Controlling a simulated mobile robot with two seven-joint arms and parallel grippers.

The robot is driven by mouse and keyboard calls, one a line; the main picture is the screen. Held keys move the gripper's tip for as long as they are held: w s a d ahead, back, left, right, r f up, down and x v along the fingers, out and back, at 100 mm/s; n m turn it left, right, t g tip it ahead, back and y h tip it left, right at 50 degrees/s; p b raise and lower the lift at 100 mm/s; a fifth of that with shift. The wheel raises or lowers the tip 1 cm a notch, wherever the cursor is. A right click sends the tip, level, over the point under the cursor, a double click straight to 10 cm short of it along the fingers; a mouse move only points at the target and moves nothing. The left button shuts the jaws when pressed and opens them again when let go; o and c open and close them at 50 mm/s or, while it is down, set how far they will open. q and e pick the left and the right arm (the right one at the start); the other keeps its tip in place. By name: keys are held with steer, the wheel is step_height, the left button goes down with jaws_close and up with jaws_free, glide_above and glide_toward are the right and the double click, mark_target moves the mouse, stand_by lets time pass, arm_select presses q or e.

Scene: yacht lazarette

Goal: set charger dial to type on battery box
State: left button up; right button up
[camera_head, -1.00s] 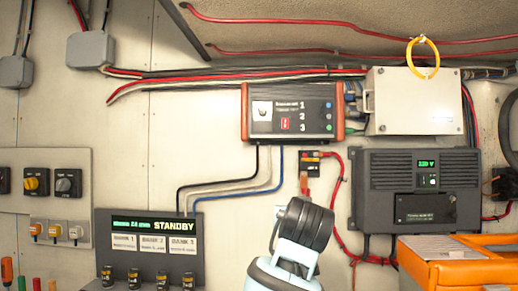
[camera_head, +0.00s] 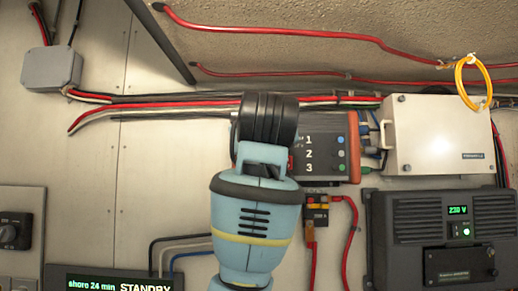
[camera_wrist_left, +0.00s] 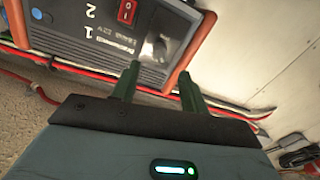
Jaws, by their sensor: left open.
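The charger (camera_head: 345,148) is a dark grey box with orange-red end caps and numerals 1, 2 and 3, mounted on the wall. My left arm covers its left part, including the dial, in the head view. In the left wrist view the charger (camera_wrist_left: 95,40) appears upside down, with a red switch (camera_wrist_left: 127,12) and a pale dial plate (camera_wrist_left: 162,45); the dial's setting is not legible. My left gripper (camera_wrist_left: 158,80) is open, its two green fingers apart in front of the dial area, with nothing between them. No battery box is identifiable. My right gripper is out of view.
A white box (camera_head: 440,135) and looping yellow cable (camera_head: 462,85) are right of the charger. A dark inverter (camera_head: 445,235) reads 230 V. Red cables (camera_head: 350,240) hang below. A display panel (camera_head: 110,282) reads STANDBY.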

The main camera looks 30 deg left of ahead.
arm_select(q)
steer(key=x, duration=0.7)
steer(key=shift+a, duration=0.15)
steer(key=shift+w+r, duration=0.1)
steer(key=shift+w, duration=0.05)
jaws_close()
stand_by(0.4)
steer(key=shift+m, duration=4.5)
